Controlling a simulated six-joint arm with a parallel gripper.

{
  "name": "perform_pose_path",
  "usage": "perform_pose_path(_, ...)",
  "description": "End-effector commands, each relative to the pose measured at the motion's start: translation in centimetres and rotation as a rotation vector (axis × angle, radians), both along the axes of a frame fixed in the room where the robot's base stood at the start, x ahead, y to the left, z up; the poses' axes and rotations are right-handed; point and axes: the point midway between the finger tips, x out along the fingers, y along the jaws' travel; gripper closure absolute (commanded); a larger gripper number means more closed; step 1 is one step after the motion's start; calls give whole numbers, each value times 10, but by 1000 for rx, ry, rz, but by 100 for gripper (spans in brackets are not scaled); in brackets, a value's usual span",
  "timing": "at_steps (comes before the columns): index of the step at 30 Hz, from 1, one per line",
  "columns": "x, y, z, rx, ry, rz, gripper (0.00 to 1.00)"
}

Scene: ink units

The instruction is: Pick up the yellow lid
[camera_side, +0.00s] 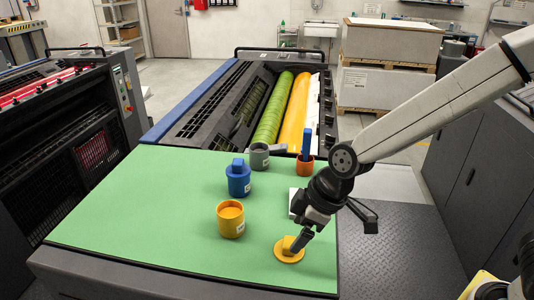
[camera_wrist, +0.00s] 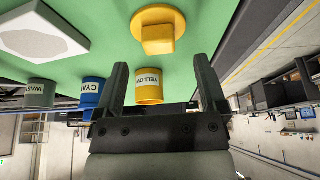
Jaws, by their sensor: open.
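The yellow lid (camera_side: 287,256) is a round disc with a block-shaped knob, lying flat on the green mat (camera_side: 130,220) near its front right edge. It also shows at the top of the wrist view (camera_wrist: 158,31). My gripper (camera_side: 297,246) is right at the lid in the side view, its fingers near the knob. In the wrist view my gripper (camera_wrist: 159,62) is open and empty, its two fingers pointing towards the lid with a gap between them. The side view does not show whether a finger touches the knob. The yellow pot (camera_side: 230,222) stands uncovered to the left of the lid.
The blue pot (camera_side: 238,183) wears its lid behind the yellow pot. Further back are a grey pot (camera_side: 259,160) and an orange pot (camera_side: 305,167) with a blue handle sticking up. A white square block (camera_wrist: 40,32) is partly hidden behind my gripper. The mat's left side is clear.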

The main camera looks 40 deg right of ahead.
Motion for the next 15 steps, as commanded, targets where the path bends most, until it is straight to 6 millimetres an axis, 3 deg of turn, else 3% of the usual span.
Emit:
perform_pose_path(9, 9, 8, -27, 0, 1, 0, 9)
perform_pose_path(15, 11, 10, -34, 0, 0, 0, 9)
